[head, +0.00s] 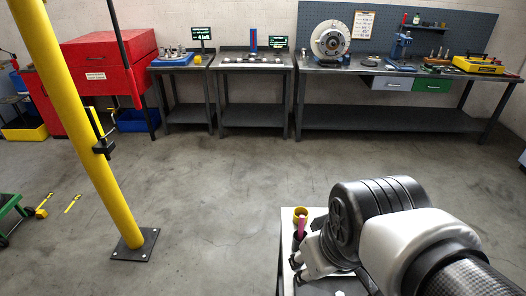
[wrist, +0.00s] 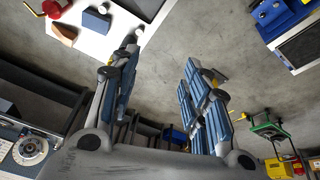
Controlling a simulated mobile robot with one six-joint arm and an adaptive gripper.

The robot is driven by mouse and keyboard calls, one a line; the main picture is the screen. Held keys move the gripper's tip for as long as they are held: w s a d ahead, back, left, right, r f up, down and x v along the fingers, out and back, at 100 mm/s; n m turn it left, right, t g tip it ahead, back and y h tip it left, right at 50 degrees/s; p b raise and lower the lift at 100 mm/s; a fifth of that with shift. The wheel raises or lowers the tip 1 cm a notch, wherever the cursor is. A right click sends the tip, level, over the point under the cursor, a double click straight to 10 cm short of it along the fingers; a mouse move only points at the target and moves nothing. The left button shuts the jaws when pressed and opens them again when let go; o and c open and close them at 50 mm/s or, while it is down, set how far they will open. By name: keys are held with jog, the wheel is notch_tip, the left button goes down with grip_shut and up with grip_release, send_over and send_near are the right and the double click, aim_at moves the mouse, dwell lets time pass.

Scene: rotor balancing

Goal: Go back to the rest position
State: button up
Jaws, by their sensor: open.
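My gripper (wrist: 160,62) shows in the wrist view with its two blue-padded fingers spread wide apart. It is open, and nothing is between the fingers. Bare grey concrete floor shows in the gap between them. In the head view my arm reaches in from the lower right, its dark and white links over the floor; the gripper fingers cannot be made out there.
A white top (wrist: 95,42) with small items lies near one finger. A bench with a rotor (head: 330,40), two smaller benches and a red cabinet (head: 108,62) line the wall. A yellow post (head: 85,130) stands left. The middle floor is clear.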

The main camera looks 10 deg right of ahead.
jog(key=shift+s+a+r+m+t, duration=0.15)
jog(key=shift+s+a+r+m, duration=0.25)
jog(key=shift+s, duration=0.35)
jog(key=shift+s+a+r+m+t, duration=0.15)
jog(key=shift+s+a+r+m, duration=0.25)
jog(key=shift+s, duration=0.3)
